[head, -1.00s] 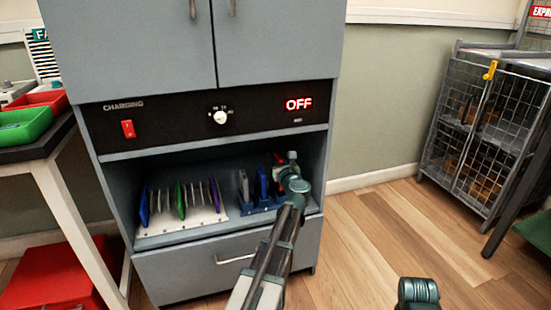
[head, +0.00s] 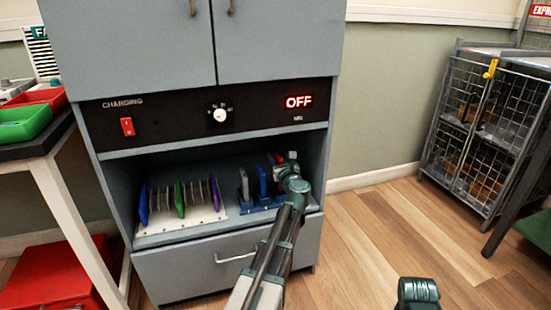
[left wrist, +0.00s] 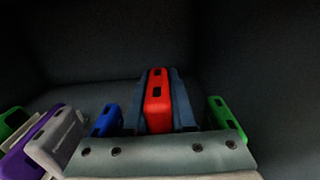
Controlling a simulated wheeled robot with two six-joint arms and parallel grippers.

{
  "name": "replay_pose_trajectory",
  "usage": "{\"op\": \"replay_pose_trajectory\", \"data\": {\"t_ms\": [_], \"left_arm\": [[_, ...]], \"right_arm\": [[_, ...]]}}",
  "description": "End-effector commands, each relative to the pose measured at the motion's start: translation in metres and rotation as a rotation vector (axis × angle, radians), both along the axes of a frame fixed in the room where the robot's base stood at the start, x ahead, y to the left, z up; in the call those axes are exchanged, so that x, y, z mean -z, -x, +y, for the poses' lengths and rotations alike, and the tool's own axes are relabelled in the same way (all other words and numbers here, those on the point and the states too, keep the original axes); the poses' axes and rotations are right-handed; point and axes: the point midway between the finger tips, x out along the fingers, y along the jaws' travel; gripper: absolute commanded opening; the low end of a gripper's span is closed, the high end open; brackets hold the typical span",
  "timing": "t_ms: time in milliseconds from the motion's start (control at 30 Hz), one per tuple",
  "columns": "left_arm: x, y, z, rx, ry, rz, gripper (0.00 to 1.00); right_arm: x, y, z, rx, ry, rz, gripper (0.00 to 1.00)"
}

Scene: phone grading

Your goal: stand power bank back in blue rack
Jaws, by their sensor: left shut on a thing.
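My left gripper (head: 286,163) reaches into the right side of the cabinet's open bay. In the left wrist view its two dark fingers (left wrist: 157,98) are shut on a red power bank (left wrist: 157,100), one on each side. The power bank looks upright. The blue rack (head: 248,208) is on the bay floor at the right, partly hidden by my left arm. A grey device (head: 244,186) and a blue device (head: 262,181) stand in it. Whether the red power bank touches the rack is hidden.
A white rack (head: 205,216) with several upright devices stands left of the blue rack. The left wrist view shows a green device (left wrist: 228,118) close on the right and a blue one (left wrist: 106,120) on the left. The bay's side walls are close to my gripper.

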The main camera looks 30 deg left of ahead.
Motion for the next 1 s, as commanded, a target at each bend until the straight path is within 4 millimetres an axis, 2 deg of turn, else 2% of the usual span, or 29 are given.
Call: {"op": "replay_pose_trajectory", "data": {"t_ms": [1000], "left_arm": [[0.031,0.0,0.0,0.0,0.0,0.0,0.0]], "right_arm": [[0.031,0.0,0.0,0.0,0.0,0.0,0.58]]}}
